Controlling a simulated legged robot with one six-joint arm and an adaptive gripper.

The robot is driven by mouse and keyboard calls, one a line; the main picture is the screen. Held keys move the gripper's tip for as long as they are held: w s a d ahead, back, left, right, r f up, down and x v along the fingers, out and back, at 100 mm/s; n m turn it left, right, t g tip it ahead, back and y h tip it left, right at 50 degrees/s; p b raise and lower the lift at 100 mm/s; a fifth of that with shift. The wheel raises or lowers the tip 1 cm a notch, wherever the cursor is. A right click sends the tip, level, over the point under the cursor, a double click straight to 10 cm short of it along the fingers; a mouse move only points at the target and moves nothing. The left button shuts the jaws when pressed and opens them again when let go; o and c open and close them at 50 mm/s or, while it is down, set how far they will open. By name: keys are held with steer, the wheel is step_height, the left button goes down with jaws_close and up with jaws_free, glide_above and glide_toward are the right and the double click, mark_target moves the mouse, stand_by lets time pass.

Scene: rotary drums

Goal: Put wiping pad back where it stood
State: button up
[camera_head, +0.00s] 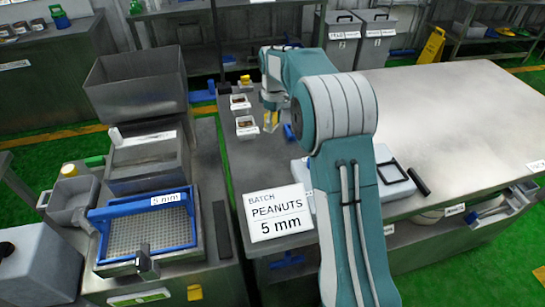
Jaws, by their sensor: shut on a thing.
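My gripper (271,105) points down over the far left part of the long metal table (450,110). It is shut on a small yellow piece, which I take to be the wiping pad (270,122). The pad is small in the picture, and whether its lower edge touches the tabletop cannot be told. My arm hides part of the table behind and to the right of the gripper.
Two small white trays with brown contents (247,126) stand just left of the gripper. A blue object (290,132) lies right of it, partly hidden. A batch sign (277,212) stands at the table's front. A blue-framed sieve (148,225) is left. The table's right side is clear.

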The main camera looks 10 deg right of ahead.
glide_above(272, 164)
step_height(272, 164, down, 6)
steer(key=shift+s+f, duration=0.1)
steer(key=shift+f, duration=1.55)
steer(key=shift+f, duration=0.1)
steer(key=o, duration=1.1)
